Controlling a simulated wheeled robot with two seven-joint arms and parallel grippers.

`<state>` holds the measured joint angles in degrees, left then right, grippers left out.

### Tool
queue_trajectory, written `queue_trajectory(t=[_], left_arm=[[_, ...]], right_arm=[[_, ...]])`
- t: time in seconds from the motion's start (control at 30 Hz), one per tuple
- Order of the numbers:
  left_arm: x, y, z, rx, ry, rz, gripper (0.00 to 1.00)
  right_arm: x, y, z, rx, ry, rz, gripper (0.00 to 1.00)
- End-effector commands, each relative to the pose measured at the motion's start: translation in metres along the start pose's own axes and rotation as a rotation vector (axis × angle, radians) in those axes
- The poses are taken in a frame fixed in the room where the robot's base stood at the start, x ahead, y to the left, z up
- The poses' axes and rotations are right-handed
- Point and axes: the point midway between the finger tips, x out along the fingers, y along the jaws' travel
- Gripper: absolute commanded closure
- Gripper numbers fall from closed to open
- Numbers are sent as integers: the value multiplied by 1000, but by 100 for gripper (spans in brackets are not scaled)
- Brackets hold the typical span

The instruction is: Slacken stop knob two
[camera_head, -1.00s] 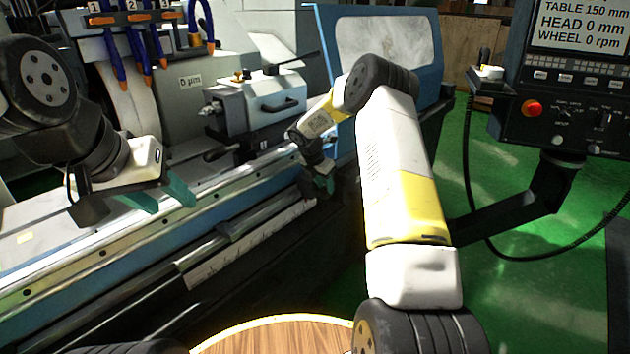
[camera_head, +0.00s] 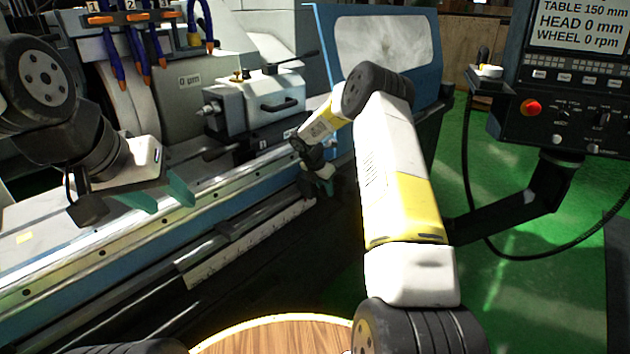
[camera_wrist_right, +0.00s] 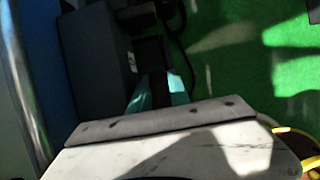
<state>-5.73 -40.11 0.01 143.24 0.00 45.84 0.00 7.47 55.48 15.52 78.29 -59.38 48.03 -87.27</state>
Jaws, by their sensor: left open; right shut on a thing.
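My right gripper (camera_head: 325,181) is at the right end of the machine's front, by the end of the long rail (camera_head: 225,246). It is shut on a small dark thing at the stop knob's place. In the right wrist view its teal fingers (camera_wrist_right: 158,92) point at a dark part beside a dark grey block (camera_wrist_right: 95,65). Stop knob two cannot be made out, as the fingers and shade hide that spot. My left gripper (camera_head: 160,197) is open and empty above the machine's table on the left.
The workhead-like grey unit (camera_head: 262,100) with a handle stands behind the rail. A blue door (camera_head: 388,50) is behind my right arm. A control panel (camera_head: 570,85) on an arm hangs at the right, with a trailing cable.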

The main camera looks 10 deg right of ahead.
Motion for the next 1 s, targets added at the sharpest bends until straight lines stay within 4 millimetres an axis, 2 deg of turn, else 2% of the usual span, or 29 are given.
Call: queue_trajectory(t=[0.37, 1.0], left_arm=[[0, 0, 0, 0, 0, 0, 53], [0, 0, 0, 0, 0, 0, 53]], right_arm=[[-3, 2, -7, -12, -212, 2, 100], [0, 3, -18, -12, -818, 4, 100]])
